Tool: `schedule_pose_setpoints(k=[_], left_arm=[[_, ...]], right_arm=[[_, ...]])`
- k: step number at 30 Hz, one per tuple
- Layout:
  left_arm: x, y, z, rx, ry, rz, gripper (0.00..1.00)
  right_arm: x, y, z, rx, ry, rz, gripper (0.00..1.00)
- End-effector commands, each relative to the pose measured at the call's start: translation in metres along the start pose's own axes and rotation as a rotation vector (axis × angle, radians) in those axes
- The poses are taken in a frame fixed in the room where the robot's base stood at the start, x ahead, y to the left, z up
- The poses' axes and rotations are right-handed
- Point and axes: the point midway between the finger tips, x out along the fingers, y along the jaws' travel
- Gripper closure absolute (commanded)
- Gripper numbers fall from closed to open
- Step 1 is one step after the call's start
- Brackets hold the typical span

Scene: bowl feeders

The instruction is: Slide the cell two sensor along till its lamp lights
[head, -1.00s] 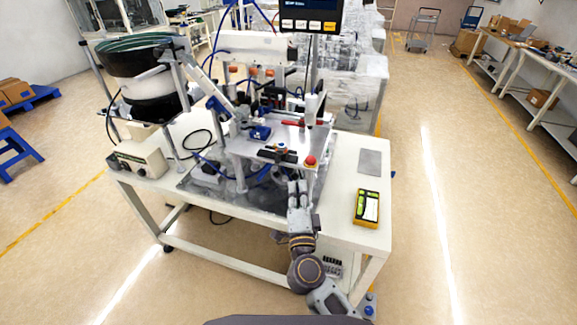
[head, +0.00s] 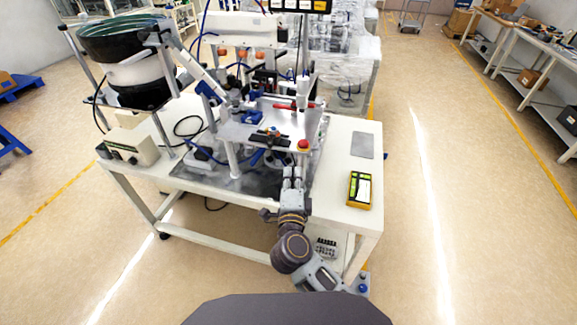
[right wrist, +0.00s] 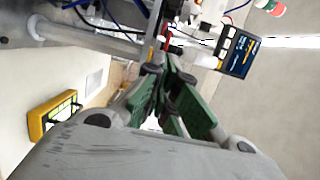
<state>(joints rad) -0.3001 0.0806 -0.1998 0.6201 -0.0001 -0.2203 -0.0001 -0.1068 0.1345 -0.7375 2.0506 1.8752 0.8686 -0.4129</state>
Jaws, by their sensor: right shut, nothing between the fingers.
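The bowl feeder machine stands on a white table (head: 345,205) in the head view. On the front edge of its raised plate is a dark rail (head: 254,139) with a small orange-brown and black piece (head: 273,132), which may be the sensor. No lit lamp can be made out on it. My right gripper (head: 292,170) is shut and empty, below and in front of the plate's right front corner, apart from the rail. In the right wrist view its green-padded fingers (right wrist: 165,80) come together toward the machine. My left gripper is not in view.
A red knob (head: 303,145) sits at the plate's right front corner, close above my right gripper. A yellow handheld device (head: 359,189) and a grey plate (head: 362,145) lie on the table's right side. A control box (head: 133,148) stands at the left. A display (head: 300,5) hangs above.

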Motion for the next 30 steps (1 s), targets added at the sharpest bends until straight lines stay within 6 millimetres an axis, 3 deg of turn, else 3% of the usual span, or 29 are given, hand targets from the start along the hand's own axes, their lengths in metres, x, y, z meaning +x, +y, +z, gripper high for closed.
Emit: schedule_pose_setpoints(k=[30], left_arm=[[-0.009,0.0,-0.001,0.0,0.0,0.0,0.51]], right_arm=[[0.093,-0.002,0.0,0.0,0.0,-0.002,1.0]])
